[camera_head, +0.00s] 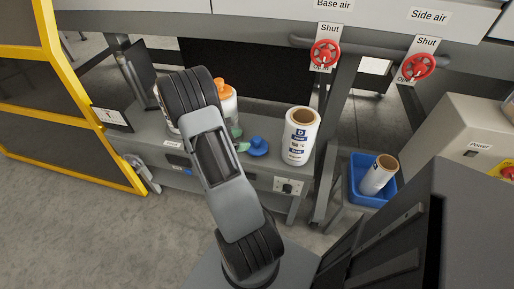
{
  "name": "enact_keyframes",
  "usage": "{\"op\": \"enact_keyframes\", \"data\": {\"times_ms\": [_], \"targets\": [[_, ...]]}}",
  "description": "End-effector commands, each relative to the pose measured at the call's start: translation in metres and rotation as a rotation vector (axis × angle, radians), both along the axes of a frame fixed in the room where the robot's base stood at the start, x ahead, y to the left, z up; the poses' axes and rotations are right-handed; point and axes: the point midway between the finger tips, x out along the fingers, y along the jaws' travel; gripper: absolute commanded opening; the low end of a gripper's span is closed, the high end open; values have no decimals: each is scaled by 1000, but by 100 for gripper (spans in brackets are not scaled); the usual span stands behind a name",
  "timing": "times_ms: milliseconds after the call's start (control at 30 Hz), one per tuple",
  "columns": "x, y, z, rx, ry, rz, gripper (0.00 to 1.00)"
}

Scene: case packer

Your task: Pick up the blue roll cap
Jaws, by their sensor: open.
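The blue roll cap (258,147) lies on the grey shelf (262,172), left of an upright white roll. It is a small round blue piece with a raised middle, and nothing covers it. My arm rises from the bottom middle and leans up and left, passing to the left of the cap. My gripper cannot be made out; the arm's upper part may hide it.
The white roll (299,136) stands close right of the cap. A white bottle with an orange top (226,98) and green pieces (242,147) are partly behind my arm. A blue bin (372,196) holds another roll (379,174). Red valve wheels (325,54) hang above.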

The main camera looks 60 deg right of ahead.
Motion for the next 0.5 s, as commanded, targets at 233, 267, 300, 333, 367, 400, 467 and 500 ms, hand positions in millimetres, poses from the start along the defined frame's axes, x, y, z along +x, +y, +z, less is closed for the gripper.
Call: {"op": "enact_keyframes", "data": {"times_ms": [233,267,300,333,367,400,467,500], "targets": [[-13,-19,-10,0,-2,-2,69],[-13,-20,-10,0,-2,-2,69],[-14,-21,-11,0,-2,-2,69],[-15,-22,-11,0,-2,-2,69],[-16,-23,-12,0,-1,-3,69],[-18,-26,-14,0,-1,-3,69],[-22,-32,-18,0,0,-4,69],[-25,-36,-21,1,-1,-4,69]]}}
